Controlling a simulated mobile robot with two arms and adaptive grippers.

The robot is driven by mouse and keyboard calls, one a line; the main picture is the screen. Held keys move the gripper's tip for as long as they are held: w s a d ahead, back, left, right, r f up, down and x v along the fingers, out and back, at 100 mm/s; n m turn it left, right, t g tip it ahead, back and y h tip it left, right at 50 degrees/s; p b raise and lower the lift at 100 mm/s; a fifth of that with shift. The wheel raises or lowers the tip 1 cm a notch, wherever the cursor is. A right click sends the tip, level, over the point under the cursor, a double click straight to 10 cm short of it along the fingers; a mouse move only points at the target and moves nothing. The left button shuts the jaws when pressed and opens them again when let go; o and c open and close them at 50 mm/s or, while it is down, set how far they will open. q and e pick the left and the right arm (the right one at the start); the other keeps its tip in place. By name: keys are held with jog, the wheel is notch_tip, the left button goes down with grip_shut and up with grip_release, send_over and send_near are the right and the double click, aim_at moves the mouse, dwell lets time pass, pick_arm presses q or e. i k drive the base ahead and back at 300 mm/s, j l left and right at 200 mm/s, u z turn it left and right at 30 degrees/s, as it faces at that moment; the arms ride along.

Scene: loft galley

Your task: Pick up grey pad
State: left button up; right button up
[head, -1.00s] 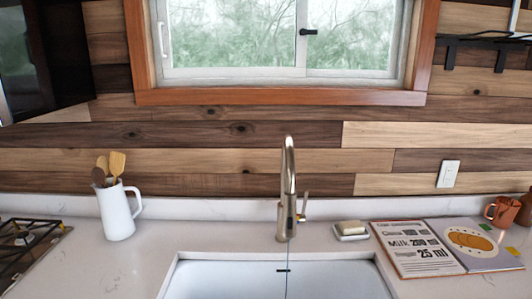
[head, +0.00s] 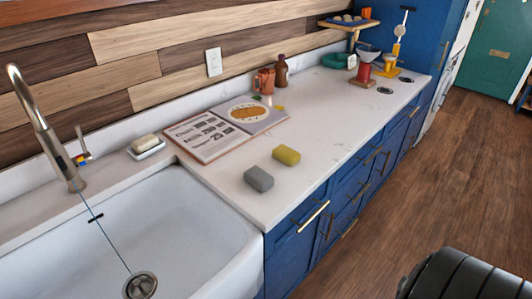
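The grey pad (head: 259,179) lies flat on the white countertop, just right of the sink and close to the counter's front edge. A yellow-green pad (head: 286,155) lies beside it, a little farther back and to the right, with a small gap between them. Nothing covers the grey pad. Neither my left nor my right gripper shows in the head view.
The white sink (head: 215,222) with a brass faucet (head: 47,130) is at the left. An open cookbook (head: 205,138) lies behind the pads. An orange mug (head: 264,81) and brown bottle (head: 281,70) stand farther back. The counter (head: 335,125) right of the pads is clear.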

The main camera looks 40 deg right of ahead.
aim_at(256, 177)
jog(key=z, duration=1.1)
jog(key=i+l, duration=0.1)
jog(key=l, duration=0.25)
jog(key=i+l+u, duration=0.15)
jog(key=l, duration=0.15)
jog(key=i+l, duration=0.1)
jog(key=l, duration=0.25)
jog(key=i+l+u, duration=0.1)
jog(key=l, duration=0.25)
